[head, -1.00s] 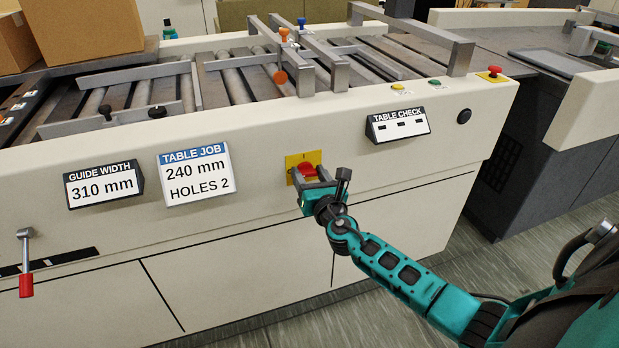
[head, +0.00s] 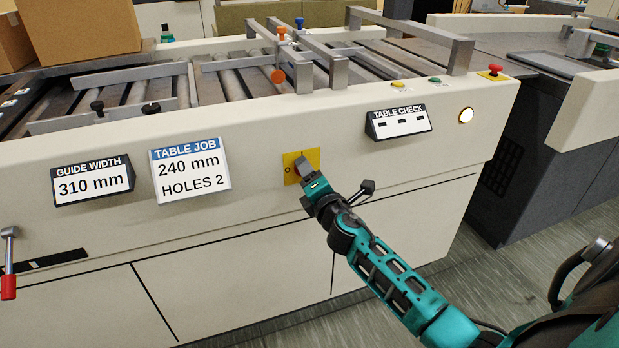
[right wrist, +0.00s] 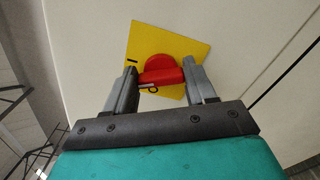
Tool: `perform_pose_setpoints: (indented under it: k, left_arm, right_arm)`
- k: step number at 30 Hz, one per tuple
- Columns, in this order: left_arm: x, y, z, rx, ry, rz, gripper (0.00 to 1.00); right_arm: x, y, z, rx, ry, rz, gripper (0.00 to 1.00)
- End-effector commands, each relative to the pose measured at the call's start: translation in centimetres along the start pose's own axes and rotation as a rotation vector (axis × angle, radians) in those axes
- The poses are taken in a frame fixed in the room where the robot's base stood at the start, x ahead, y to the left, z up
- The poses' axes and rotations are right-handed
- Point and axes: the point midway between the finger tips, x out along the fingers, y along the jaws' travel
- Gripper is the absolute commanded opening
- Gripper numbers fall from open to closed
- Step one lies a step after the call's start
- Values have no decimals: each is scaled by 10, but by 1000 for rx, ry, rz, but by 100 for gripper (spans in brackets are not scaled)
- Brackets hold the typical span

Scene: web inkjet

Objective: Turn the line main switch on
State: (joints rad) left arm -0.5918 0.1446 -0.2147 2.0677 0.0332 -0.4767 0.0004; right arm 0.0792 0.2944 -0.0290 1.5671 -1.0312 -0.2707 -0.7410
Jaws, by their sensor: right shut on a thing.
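The line main switch is a red rotary knob on a yellow plate (head: 290,160) on the front of the cream machine. In the right wrist view the red knob (right wrist: 161,66) sits on the yellow plate (right wrist: 190,48), with an I mark and an O mark showing on it. My right gripper (head: 303,168) is at the knob, rolled over, and hides most of it in the head view. In the right wrist view its two grey fingers (right wrist: 158,77) are shut on the knob's handle, one on each side. A round lamp (head: 466,116) at the panel's right is lit. My left gripper is not in view.
Signs for guide width (head: 93,183), table job (head: 190,175) and table check (head: 399,122) stick out from the panel. A red-handled lever (head: 8,285) is at far left. A red button (head: 495,69) is on the top edge. The floor in front is clear.

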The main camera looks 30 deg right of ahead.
Motion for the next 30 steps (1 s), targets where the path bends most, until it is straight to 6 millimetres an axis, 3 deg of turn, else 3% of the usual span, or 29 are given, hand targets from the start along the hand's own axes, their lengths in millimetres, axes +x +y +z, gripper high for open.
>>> perform_pose_setpoints:
  k: [15,30]
  left_arm:
    - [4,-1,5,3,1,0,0]
    - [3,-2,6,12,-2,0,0]
  right_arm:
    - [0,-3,-1,397,0,-1,25]
    - [0,-3,-1,507,0,-2,25]
